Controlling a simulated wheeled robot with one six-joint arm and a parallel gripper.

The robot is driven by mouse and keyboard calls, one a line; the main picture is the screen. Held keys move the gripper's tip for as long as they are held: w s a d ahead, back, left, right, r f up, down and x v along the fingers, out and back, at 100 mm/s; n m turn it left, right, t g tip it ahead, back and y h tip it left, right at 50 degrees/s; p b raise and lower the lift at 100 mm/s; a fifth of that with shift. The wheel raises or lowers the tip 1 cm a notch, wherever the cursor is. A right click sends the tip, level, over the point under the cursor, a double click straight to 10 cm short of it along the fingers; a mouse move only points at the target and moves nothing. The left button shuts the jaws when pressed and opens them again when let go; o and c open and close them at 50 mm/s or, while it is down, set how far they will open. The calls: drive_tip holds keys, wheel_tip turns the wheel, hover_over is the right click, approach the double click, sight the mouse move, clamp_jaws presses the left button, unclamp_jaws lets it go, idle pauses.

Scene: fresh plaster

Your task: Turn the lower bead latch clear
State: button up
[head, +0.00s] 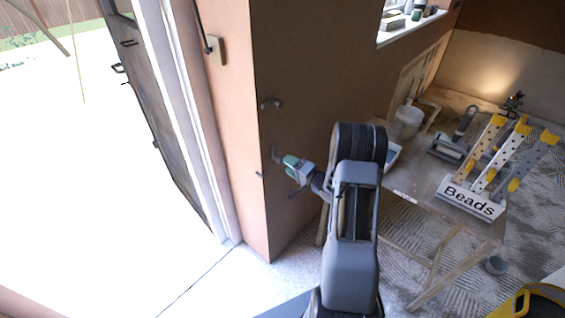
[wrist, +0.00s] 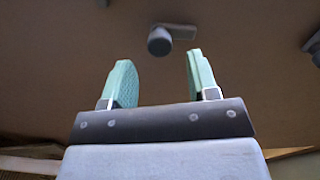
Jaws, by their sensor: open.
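A grey latch with a round knob (head: 275,154) is on the brown wall face, just beyond my gripper (head: 289,161). In the wrist view the latch (wrist: 168,34) shows as a pale plate with a dark knob. It lies ahead of my green fingertips (wrist: 157,72), roughly in line with the gap between them. My gripper is open with nothing between its fingers. They appear apart from the latch. A similar upper latch (head: 271,103) sits higher on the same wall face. Part of another dark fitting (wrist: 313,42) shows at the wrist view's right edge.
A small grey clip (head: 260,174) sits on the wall corner. To the right stands a wooden table (head: 405,185) with a "Beads" rack (head: 470,197) holding perforated strips, and a white bucket (head: 407,122). An open doorway is at the left. Bare floor shows below the corner.

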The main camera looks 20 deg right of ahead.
drive_tip(key=v, duration=0.9)
idle(0.3)
